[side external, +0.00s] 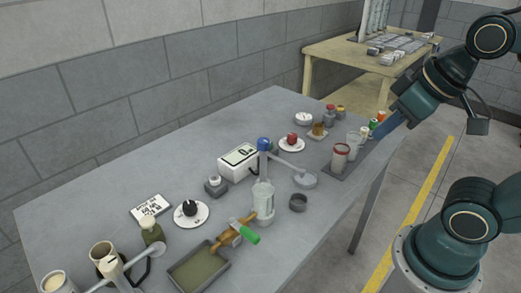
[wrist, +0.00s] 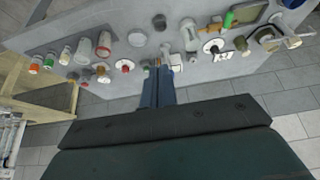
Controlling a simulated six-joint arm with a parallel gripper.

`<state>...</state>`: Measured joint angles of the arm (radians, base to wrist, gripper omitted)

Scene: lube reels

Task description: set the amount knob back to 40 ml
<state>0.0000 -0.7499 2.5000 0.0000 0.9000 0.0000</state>
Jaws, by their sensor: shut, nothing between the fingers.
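A black knob (side external: 190,208) sits on a round white dial (side external: 188,220) on the left part of the table. A printed card (side external: 150,207) lies beside it; its text is too small to read surely. The knob (wrist: 214,45) also shows right of the fingers in the wrist view. A red knob (side external: 292,137) sits on another white dial farther back. Which knob sets the amount, and where each points, I cannot tell. My gripper (side external: 381,134) is at the table's right edge, far from the black knob. Its blue fingers (wrist: 158,68) are shut and empty.
A blue-topped dispenser (side external: 264,145) with a clear cylinder stands mid-table, by a white display box (side external: 239,162). A green-handled valve (side external: 248,236) and a shallow tray (side external: 198,268) are near the front edge. Jars (side external: 340,157) stand at the right. The table's back left is clear.

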